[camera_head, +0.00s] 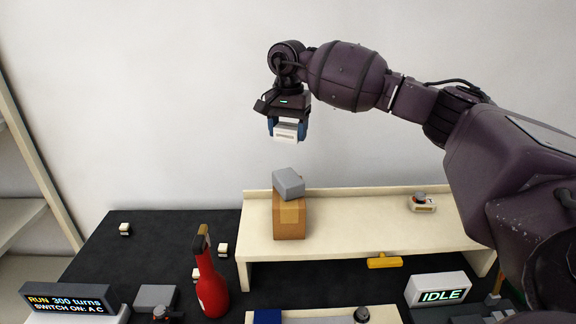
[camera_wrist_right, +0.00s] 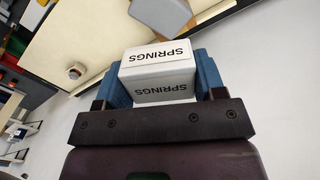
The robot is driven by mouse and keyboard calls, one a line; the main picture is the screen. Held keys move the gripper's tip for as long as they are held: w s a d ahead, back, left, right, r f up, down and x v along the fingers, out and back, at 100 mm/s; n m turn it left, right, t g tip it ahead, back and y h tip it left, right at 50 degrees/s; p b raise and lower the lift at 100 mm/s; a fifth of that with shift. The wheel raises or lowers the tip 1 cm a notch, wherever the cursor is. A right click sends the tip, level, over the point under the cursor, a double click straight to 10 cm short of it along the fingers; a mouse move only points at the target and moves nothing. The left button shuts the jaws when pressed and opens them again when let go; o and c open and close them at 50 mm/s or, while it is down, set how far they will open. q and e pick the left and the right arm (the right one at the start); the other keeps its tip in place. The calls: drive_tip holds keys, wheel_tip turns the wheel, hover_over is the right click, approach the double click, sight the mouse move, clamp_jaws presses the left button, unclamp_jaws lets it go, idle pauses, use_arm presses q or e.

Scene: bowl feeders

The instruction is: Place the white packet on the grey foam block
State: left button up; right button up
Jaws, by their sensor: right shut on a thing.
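The white packet (camera_head: 286,131) is held between the blue fingers of my right gripper (camera_head: 287,128), high above the shelf. In the right wrist view the packet (camera_wrist_right: 158,72) shows the word SPRINGS on two faces, with my right gripper's fingers (camera_wrist_right: 160,80) on both sides. The grey foam block (camera_head: 289,184) rests slightly tilted on top of a brown cardboard box (camera_head: 289,219). It also shows at the top of the right wrist view (camera_wrist_right: 160,14). The packet is above the foam block and apart from it. My left gripper is not in view.
The box stands on a cream raised shelf (camera_head: 350,233). A small device (camera_head: 421,203) sits on its right part. The air around the packet is clear.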

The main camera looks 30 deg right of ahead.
hover_over(288, 177)
wheel_tip(288, 177, down, 6)
drive_tip(key=shift+w+d+p, duration=0.1)
drive_tip(key=shift+w+p, duration=0.05)
drive_tip(key=shift+p, duration=0.25)
wheel_tip(288, 177, down, 4)
drive_tip(key=shift+r+p, duration=0.25)
drive_tip(key=shift+p, duration=0.1)
drive_tip(key=shift+f, duration=0.45)
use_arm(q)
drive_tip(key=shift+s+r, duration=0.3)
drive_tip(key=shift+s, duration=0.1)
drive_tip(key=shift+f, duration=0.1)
use_arm(e)
drive_tip(key=o, duration=1)
drive_tip(key=shift+f, duration=0.1)
drive_tip(key=shift+c, duration=0.2)
